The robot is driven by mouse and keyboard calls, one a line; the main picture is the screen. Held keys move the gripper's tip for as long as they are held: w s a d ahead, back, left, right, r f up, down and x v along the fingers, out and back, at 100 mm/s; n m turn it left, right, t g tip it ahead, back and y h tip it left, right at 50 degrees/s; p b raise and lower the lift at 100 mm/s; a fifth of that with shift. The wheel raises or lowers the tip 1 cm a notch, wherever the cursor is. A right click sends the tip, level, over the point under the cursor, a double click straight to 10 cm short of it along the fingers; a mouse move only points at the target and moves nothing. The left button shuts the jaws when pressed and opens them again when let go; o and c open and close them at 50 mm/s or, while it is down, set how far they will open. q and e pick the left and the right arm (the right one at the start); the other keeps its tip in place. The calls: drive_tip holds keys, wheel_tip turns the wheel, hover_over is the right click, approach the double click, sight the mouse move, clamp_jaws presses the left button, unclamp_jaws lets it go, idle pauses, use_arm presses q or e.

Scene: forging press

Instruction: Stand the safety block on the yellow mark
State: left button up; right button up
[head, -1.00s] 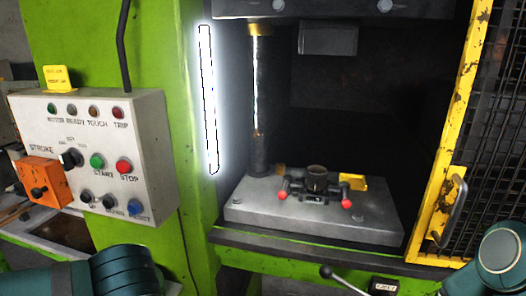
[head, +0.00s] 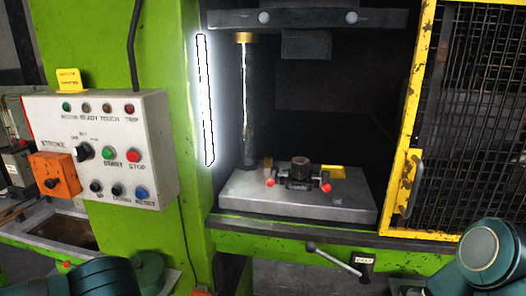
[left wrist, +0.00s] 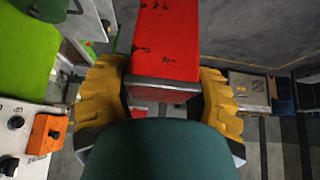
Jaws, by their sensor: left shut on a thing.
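The safety block (left wrist: 168,45) is a red, worn block with a dark metal end. It shows only in the left wrist view. My left gripper (left wrist: 163,92), with yellow ridged fingers on either side, is shut on it. In the head view only my teal left arm shows at the bottom left; the gripper and block are out of that picture. A yellow patch (head: 333,172) lies at the back right of the grey press bed (head: 240,199), and a smaller tan-yellow one (head: 267,163) at the back left. I cannot tell which is the mark. My right gripper is not in view.
A dark round part (head: 300,168) sits in a red-knobbed fixture mid-bed. A brass-topped column (head: 247,105) rises at the bed's left; the ram (head: 305,44) hangs above. A yellow-framed mesh gate (head: 470,120) stands right, the control box (head: 100,150) left. A lever (head: 335,260) projects below.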

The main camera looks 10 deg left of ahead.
use_arm(q)
drive_tip(key=w+d+f+m+t+h+b, duration=0.1)
drive_tip(key=w+f+m+t, duration=0.2)
drive_tip(key=w, duration=0.6)
drive_tip(key=w+d+f+m+t+h+b, duration=0.1)
drive_tip(key=w+d+f+m, duration=0.15)
drive_tip(key=w+m, duration=0.45)
drive_tip(key=w+d+f+m+t+h+b, duration=0.1)
drive_tip(key=w+d+f+m+h, duration=0.1)
drive_tip(key=f, duration=0.6)
drive_tip(key=w+d+f+m+t+h+b, duration=0.1)
drive_tip(key=w+d+f+m+h, duration=0.1)
drive_tip(key=w+d+f+m, duration=0.3)
drive_tip(key=shift+w+d+f+h, duration=0.25)
drive_tip(key=shift+d+f+h, duration=0.1)
drive_tip(key=shift+f, duration=1.5)
drive_tip(key=shift+d, duration=0.15)
